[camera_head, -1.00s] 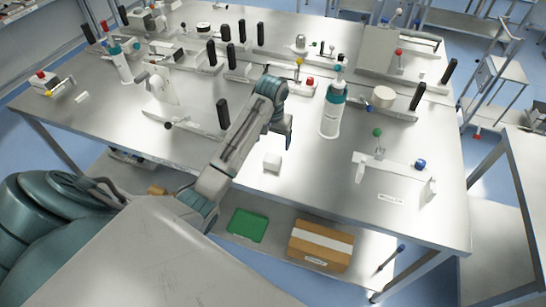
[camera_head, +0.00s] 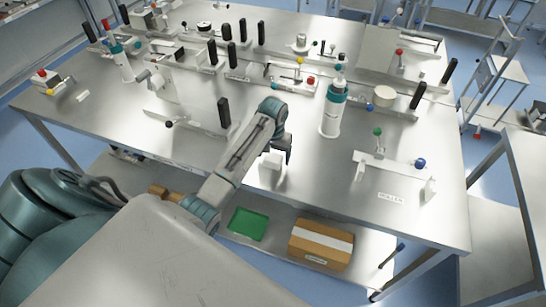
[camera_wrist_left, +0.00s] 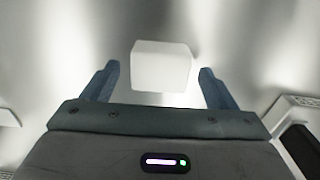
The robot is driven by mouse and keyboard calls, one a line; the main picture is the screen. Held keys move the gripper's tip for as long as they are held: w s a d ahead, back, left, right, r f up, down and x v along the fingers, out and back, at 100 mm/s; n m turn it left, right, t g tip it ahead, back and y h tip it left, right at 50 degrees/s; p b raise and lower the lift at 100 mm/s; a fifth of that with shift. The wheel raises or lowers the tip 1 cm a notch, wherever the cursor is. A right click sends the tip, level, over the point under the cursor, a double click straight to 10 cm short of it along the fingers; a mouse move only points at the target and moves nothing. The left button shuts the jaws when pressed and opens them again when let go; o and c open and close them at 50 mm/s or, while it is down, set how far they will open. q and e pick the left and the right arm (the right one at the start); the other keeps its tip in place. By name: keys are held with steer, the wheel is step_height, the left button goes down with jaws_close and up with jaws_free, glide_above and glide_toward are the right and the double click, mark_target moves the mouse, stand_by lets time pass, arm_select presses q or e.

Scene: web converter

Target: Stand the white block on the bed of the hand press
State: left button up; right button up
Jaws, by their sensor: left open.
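The white block (camera_head: 269,161) stands on the steel bench near its front edge, right beside my left gripper (camera_head: 286,152). In the left wrist view, the block (camera_wrist_left: 161,66) sits between and a little beyond the two blue-grey fingertips of the gripper (camera_wrist_left: 159,74). The gripper is open, with a gap on each side of the block. It holds nothing. Several fixtures stand on the bench, and I cannot tell for sure which one is the hand press. My right gripper is not in view.
A white and teal bottle (camera_head: 332,110) stands right of my left arm. A white roller frame (camera_head: 393,170) with green and blue knobs is farther right. Black-handled fixtures line the back. A green tray (camera_head: 247,224) and a cardboard box (camera_head: 320,246) lie on the lower shelf.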

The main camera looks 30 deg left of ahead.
arm_select(q)
steer(key=shift+f, duration=0.8)
steer(key=c, duration=1.2)
steer(key=shift+r, duration=0.1)
